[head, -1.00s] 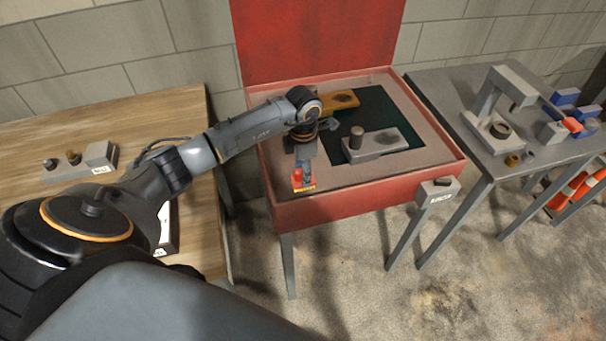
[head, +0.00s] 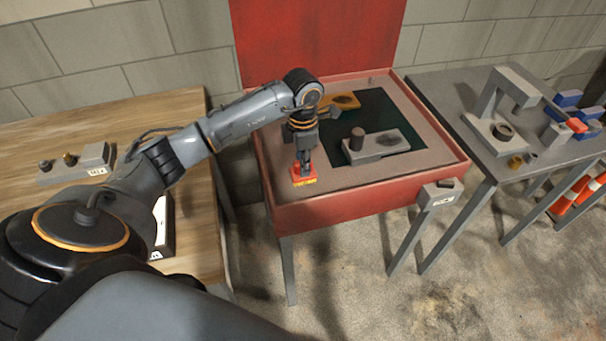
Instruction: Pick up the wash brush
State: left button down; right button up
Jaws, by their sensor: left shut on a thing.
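The wash brush (head: 304,177) is a small red block with yellow bristles along its lower edge. It is at the front left part of the red wash bin (head: 370,200), over the pale rim area. My left gripper (head: 304,164) points down and is shut on the brush from above. I cannot tell whether the bristles touch the surface below. My right gripper is not in view.
In the bin, a grey part with a dark cylinder (head: 357,139) and a yellow-brown part (head: 345,101) lie near the dark basin. A wooden table (head: 60,215) is at left. A grey table (head: 455,120) with a press-like stand (head: 488,105) is at right.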

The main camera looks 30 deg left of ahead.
aim_at(298, 164)
pick_arm(q)
jog(key=s+d+r+b, duration=0.4)
jog(key=s+r, duration=0.5)
jog(key=s, duration=0.4)
jog(key=shift+d+r, duration=0.2)
jog(key=shift+d, duration=0.45)
